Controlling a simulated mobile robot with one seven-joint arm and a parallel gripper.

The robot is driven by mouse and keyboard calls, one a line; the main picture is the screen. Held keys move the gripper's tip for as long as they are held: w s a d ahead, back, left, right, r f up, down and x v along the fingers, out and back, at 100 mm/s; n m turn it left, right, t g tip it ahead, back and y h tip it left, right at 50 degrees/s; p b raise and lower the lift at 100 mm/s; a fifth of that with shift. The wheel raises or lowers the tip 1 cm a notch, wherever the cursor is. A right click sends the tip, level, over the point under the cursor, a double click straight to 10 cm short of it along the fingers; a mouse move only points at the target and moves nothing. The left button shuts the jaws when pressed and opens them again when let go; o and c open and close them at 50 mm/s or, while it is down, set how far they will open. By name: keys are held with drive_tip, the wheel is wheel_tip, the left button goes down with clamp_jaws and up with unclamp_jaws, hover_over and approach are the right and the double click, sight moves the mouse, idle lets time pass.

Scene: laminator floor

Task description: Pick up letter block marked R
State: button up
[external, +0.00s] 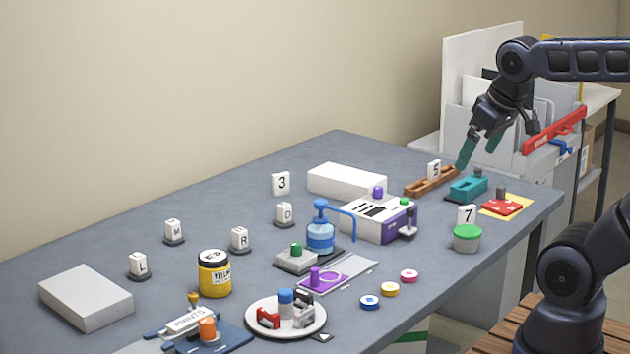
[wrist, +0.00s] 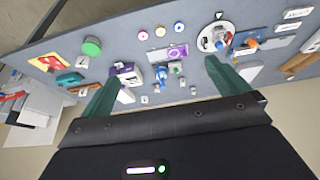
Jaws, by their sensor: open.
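The letter block marked R (external: 240,238) is a small white block standing upright on a dark round base. It is near the middle of the table, behind and right of the yellow jar. In the wrist view several small white blocks show, but I cannot read which is R. My gripper (external: 479,150) is open and empty, with green fingers, raised above the far right end of the table, well away from the block. Both fingers also show in the wrist view (wrist: 160,72).
Near R stand blocks marked M (external: 173,230), O (external: 284,213) and L (external: 138,264). The yellow jar (external: 214,277) and blue pump bottle (external: 320,237) flank R on its front side. A white-purple machine (external: 380,219) stands right. The table's back left is clear.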

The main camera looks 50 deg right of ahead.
drive_tip(key=shift+c, duration=0.4)
drive_tip(key=c, duration=1)
drive_tip(key=shift+o, duration=0.2)
